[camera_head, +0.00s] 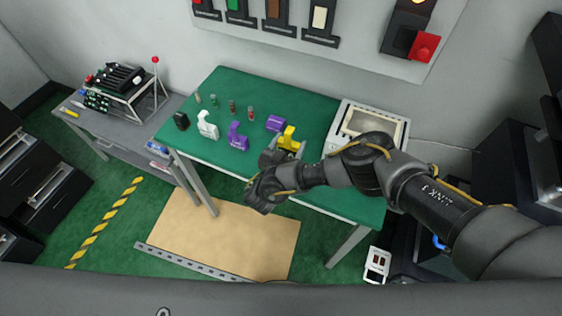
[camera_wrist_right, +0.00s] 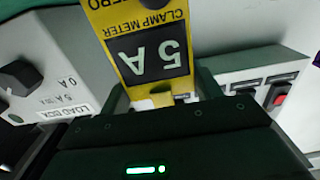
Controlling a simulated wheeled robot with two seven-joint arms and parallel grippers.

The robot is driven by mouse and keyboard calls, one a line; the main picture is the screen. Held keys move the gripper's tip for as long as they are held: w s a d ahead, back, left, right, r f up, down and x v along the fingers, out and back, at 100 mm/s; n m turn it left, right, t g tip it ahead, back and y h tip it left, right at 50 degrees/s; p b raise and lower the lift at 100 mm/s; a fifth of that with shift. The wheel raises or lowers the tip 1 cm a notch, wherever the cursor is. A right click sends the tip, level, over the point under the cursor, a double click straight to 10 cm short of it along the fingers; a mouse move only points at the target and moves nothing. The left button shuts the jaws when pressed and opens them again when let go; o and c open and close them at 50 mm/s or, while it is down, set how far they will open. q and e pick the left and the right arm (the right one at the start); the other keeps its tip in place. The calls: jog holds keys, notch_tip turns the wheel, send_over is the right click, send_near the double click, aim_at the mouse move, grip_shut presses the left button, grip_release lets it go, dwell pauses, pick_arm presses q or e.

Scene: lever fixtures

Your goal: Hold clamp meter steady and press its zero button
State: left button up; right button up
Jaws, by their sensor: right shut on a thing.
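The yellow clamp meter (camera_head: 288,138) is near the right side of the green table. In the right wrist view the clamp meter (camera_wrist_right: 118,22) appears upside down, with a dark display reading "5 A". The word ZERO is cut by the top edge there, near a dark round part (camera_wrist_right: 157,3); I cannot tell if that is the zero button. My right gripper (camera_head: 284,154) is shut on the meter's lower end, with one finger on each side in the right wrist view (camera_wrist_right: 161,97). My left gripper is not in view.
A white load box (camera_wrist_right: 60,65) with a black knob is beside the meter. A purple clamp (camera_head: 237,137), a white clamp (camera_head: 207,125) and a purple block (camera_head: 275,123) stand on the green table (camera_head: 180,147). An open-topped pale case (camera_head: 345,122) is at right.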

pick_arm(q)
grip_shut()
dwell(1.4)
